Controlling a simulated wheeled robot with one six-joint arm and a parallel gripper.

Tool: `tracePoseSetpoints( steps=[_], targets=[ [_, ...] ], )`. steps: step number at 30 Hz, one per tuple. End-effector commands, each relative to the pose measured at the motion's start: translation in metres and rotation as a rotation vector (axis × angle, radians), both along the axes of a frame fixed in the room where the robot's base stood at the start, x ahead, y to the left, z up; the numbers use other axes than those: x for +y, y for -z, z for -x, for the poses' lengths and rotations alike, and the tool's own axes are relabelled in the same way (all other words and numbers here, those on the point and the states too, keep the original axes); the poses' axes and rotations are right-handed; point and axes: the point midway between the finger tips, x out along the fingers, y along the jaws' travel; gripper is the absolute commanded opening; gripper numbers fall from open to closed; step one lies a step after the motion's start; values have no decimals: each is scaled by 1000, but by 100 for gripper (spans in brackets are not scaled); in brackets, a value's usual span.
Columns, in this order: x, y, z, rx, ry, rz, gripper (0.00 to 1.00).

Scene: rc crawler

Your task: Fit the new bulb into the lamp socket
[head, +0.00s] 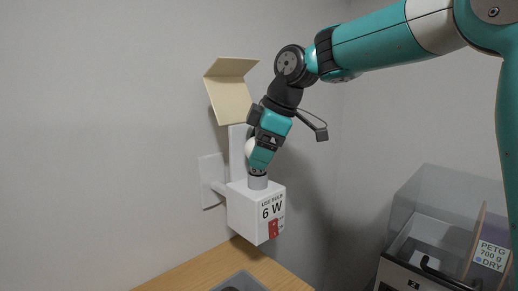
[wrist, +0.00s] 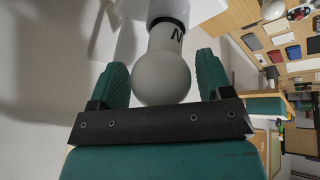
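The lamp is a white box (head: 242,205) marked "USE BULB 6 W", with a red switch on its front. A grey cylindrical socket (head: 258,182) rises from its top. A white round bulb (wrist: 161,78) with a neck marked "N" lies between the fingers of my gripper (wrist: 162,72) in the wrist view, its neck toward the socket. The fingers are apart on either side of the globe, with a narrow gap at the right one. In the head view my gripper (head: 260,158) is directly above the socket and hides most of the bulb. How deep the bulb sits is hidden.
A beige flap (head: 230,92) stands raised above the lamp, close to my wrist. A wooden surface (head: 190,268) with a grey tray (head: 262,283) lies below. A clear-lidded box with a "PETG 700 g DRY" label (head: 490,256) is at right.

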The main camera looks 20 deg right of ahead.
Motion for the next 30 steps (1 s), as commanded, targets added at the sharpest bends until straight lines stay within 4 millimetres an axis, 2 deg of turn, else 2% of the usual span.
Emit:
tracePoseSetpoints(
  steps=[11,16,20,30],
  targets=[
    [0,-2,-1,-5,2,-1,87],
    [-4,-13,1,-9,3,-3,87],
    [-12,-35,9,-10,3,-1,87],
    [-39,-118,36,-2,2,3,87]
  ],
)
